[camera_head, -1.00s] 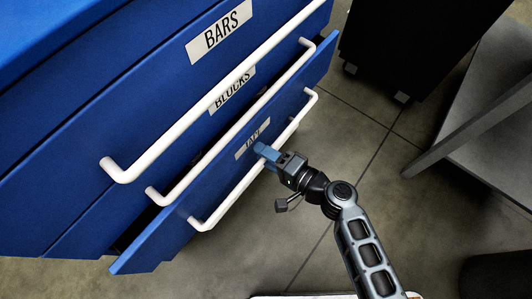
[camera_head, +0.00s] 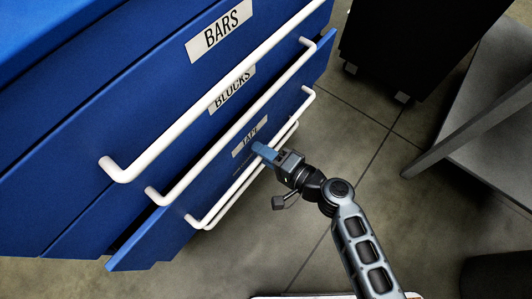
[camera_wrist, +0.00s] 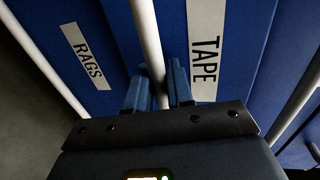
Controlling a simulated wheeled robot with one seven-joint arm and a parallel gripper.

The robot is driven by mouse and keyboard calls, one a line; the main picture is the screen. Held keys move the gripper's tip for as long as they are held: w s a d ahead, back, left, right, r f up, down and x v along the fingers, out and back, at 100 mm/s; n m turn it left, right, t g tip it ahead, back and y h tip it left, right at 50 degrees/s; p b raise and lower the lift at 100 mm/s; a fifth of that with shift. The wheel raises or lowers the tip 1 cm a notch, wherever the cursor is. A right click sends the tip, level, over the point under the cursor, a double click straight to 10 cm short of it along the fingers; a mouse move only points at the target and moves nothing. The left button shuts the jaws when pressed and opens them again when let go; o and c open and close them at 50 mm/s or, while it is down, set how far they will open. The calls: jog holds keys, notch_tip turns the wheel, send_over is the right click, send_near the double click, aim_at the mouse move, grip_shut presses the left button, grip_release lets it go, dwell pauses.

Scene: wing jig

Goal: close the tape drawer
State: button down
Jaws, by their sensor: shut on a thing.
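The tape drawer (camera_head: 150,243) is a blue front low on the cabinet. It stands out a little from the drawers above, with a narrow dark gap at its left end. Its TAPE label (camera_head: 250,136) also shows in the wrist view (camera_wrist: 205,50). My gripper (camera_head: 262,152) is at the white drawer handle (camera_head: 222,198), right of its middle. In the wrist view my two blue fingers (camera_wrist: 158,90) are shut on the handle bar (camera_wrist: 146,40), one on each side. The fingers hide part of the bar.
The BARS (camera_head: 220,32) and BLOCKS (camera_head: 232,88) drawers lie above, with white handles. A RAGS drawer label (camera_wrist: 85,55) shows in the wrist view. A dark wheeled cabinet (camera_head: 420,40) and a grey table (camera_head: 490,110) stand right. The floor between is clear.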

aim_at(250, 145)
jog(key=x, duration=0.3)
jog(key=shift+w+a+r+b, duration=0.15)
jog(key=shift+r+b, duration=0.15)
jog(key=shift+b, duration=0.1)
jog(key=c, duration=1.1)
grip_release()
jog(key=shift+a, duration=0.1)
jog(key=shift+c, duration=0.2)
jog(key=p+v, duration=0.1)
jog(key=v, duration=0.7)
jog(key=shift+p, duration=0.3)
jog(key=shift+f, duration=0.1)
